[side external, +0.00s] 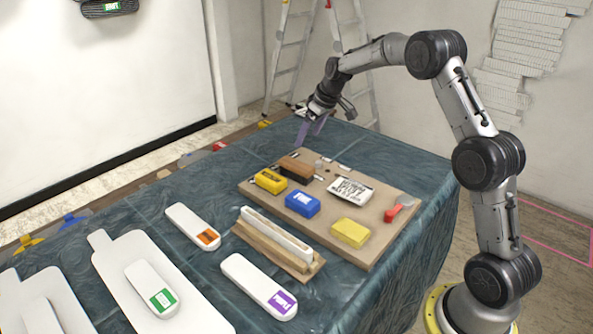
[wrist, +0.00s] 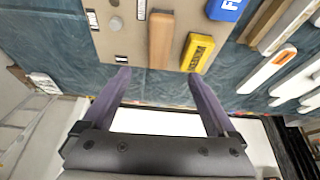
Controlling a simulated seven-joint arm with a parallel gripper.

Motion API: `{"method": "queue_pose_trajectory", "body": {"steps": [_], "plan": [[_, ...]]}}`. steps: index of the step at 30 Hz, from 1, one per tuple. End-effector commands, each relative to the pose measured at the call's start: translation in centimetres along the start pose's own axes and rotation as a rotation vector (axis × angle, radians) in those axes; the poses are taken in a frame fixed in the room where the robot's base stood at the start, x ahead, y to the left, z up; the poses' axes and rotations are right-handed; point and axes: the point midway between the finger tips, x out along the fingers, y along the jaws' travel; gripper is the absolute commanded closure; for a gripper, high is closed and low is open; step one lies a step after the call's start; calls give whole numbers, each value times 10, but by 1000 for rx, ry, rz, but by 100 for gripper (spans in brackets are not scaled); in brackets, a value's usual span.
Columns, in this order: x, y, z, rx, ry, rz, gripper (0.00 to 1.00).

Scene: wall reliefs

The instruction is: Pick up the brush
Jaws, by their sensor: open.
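A brown wooden bar (side external: 296,168), which looks like the brush, lies at the far edge of a tan board; no bristles can be made out. In the wrist view the bar (wrist: 160,40) lies just past the open fingertips, roughly centred between them. My gripper (side external: 312,132) has purple fingers, is open and empty, and hangs over the far part of the table, beyond the board. In the wrist view my gripper (wrist: 158,77) shows both fingers spread apart, with nothing between them. The bar and the fingers are apart.
The tan board (side external: 375,243) also carries a yellow box (side external: 271,181), a blue box (side external: 302,203), a yellow sponge (side external: 350,232), a white label (side external: 350,190) and a red-handled tool (side external: 398,209). White tools and a wooden rail (side external: 278,252) lie nearer. A ladder (side external: 290,60) stands behind.

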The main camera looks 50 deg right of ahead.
Motion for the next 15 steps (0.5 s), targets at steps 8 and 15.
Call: {"method": "queue_pose_trajectory", "body": {"steps": [8, 15], "plan": [[41, 4, 4, 9, -7, 0, 7], [78, 4, 3, 10, -4, 2, 7]]}}
